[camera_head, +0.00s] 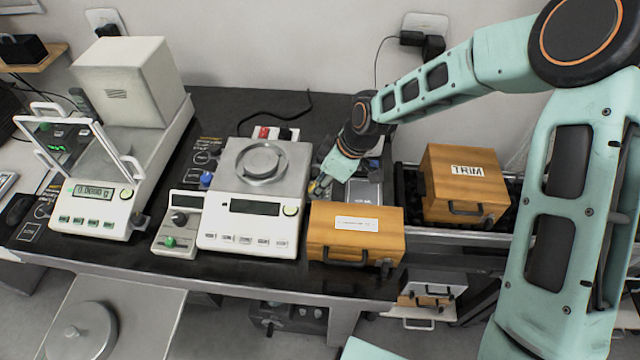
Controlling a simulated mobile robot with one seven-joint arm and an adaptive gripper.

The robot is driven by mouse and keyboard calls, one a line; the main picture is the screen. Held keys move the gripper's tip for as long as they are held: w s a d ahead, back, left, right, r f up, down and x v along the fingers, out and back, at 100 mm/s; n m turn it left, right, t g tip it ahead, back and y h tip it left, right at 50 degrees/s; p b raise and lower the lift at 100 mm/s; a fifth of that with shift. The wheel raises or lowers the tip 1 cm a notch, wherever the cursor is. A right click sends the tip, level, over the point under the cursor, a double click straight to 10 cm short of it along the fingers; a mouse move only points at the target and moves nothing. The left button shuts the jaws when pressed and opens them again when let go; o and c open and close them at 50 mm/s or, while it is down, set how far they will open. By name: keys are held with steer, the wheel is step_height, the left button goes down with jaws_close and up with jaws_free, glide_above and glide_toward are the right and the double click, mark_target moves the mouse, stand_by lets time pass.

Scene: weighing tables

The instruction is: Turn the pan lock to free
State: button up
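My gripper (320,186) points down and left at the right edge of the middle balance (300,160), behind the wooden box with a white label. Its tips are small and partly dark, so I cannot tell if they are open or shut, or touching anything. The balance has a round pan (262,161) on its grey top and a dark, blank display (254,207). A blue knob (206,179) stands at its left side. A side unit has a black knob (179,217) and a green knob (170,242). No part is readably marked as the pan lock.
A wooden box (356,255) stands in front of my gripper. A box marked TRIM (464,205) sits to the right on a dark conveyor-like track. A second balance (95,215) with a lit display stands at left. Red and black items (263,132) lie behind the middle balance.

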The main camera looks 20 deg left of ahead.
jaws_close()
steer(key=shift+f+m+b, duration=0.1)
steer(key=shift+m+b, duration=0.3)
steer(key=shift+b, duration=0.2)
steer(key=shift+s+m+t, duration=0.1)
steer(key=shift+m+t, duration=0.2)
steer(key=o, duration=0.7)
jaws_free()
steer(key=shift+r, duration=0.2)
